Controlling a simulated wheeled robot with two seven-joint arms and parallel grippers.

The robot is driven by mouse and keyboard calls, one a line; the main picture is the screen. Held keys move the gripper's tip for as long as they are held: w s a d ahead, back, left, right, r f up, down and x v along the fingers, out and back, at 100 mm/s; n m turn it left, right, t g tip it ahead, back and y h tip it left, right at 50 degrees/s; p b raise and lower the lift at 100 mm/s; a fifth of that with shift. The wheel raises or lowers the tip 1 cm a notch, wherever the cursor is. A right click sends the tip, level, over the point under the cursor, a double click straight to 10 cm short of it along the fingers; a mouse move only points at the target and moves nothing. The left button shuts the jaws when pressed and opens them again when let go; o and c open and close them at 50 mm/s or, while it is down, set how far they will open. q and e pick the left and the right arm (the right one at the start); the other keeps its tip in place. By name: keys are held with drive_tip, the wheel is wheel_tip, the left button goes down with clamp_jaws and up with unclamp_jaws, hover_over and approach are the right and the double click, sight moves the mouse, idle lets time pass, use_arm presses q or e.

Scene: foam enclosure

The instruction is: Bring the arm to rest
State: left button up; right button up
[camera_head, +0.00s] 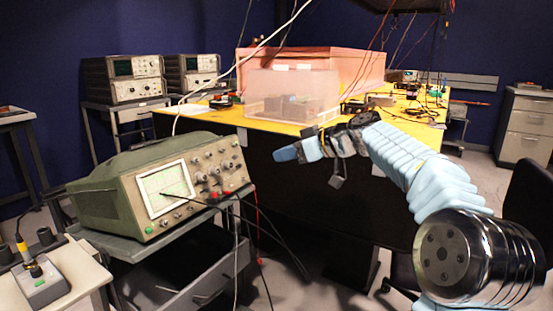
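My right arm (425,175), in a pale blue ribbed sleeve, comes in from the lower right. It reaches up and inward, raised in front of the yellow-topped table. My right gripper (312,150) is at its end, near the table's front edge. It has dark parts and a pale blue tip pointing left. A small grey block hangs below it. I cannot make out the gap between its fingers, and no held thing shows. My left arm and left gripper are not in view.
The yellow table (210,122) bears a clear box (262,92), a pink foam enclosure (355,65) and loose wires. A green oscilloscope (95,200) with cables stands on a cart at left. A dark chair (530,205) is at right. Grey floor shows between.

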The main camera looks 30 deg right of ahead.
idle(0.5)
drive_tip(key=w+a+f+m+g, duration=0.2)
drive_tip(key=w+f, duration=0.1)
drive_tip(key=f, duration=0.8)
drive_tip(key=w+a+f+m+g, duration=0.1)
drive_tip(key=w+a+f+m, duration=0.15)
drive_tip(key=f, duration=0.85)
drive_tip(key=s+a+f+g, duration=0.1)
drive_tip(key=a+f, duration=0.2)
drive_tip(key=f, duration=0.4)
drive_tip(key=s+a+f+g+h, duration=0.1)
drive_tip(key=a+f+g, duration=0.15)
drive_tip(key=f, duration=0.35)
drive_tip(key=s+a+f, duration=0.1)
drive_tip(key=a+f, duration=0.2)
drive_tip(key=f, duration=0.4)
drive_tip(key=s+a+f+m+g, duration=0.2)
drive_tip(key=s+a+f+g, duration=0.1)
drive_tip(key=s+a+f, duration=1)
drive_tip(key=s+a+f+g, duration=0.1)
drive_tip(key=s+a+f, duration=0.2)
drive_tip(key=s, duration=0.4)
drive_tip(key=s+a+f+g, duration=0.1)
drive_tip(key=s+a+f, duration=0.2)
drive_tip(key=s, duration=0.3)
drive_tip(key=shift+s+f, duration=0.35)
drive_tip(key=shift+f, duration=0.1)
drive_tip(key=shift+d, duration=0.1)
